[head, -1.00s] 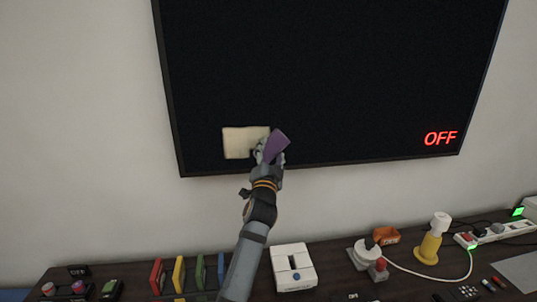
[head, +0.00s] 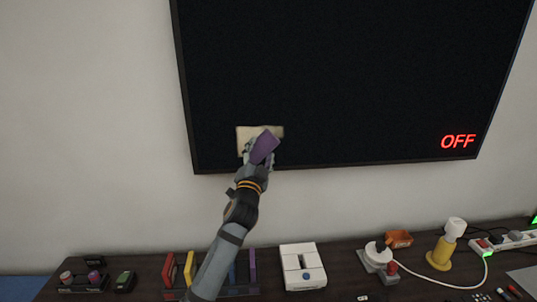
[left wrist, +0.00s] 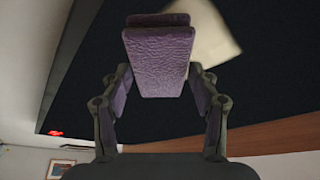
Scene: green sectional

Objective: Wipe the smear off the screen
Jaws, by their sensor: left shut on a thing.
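The black screen (head: 350,70) hangs on the wall, with red "OFF" lettering at its lower right. A pale cream smear (head: 245,133) lies near its lower left corner; the smear also shows in the left wrist view (left wrist: 212,35). My left gripper (head: 256,155) is shut on a purple cloth-like pad (head: 265,147) in front of the smear. The pad fills the upper middle of the left wrist view (left wrist: 158,62) and hides part of the smear. I cannot tell whether the pad touches the screen. My right gripper is out of view.
A dark table (head: 145,290) runs below the screen. It holds a rack with coloured panels (head: 188,268), a white box (head: 302,266), a joystick-like device (head: 377,257), a yellow-and-white lamp-like object (head: 445,245) and a power strip (head: 512,240). The wall between screen and table is bare.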

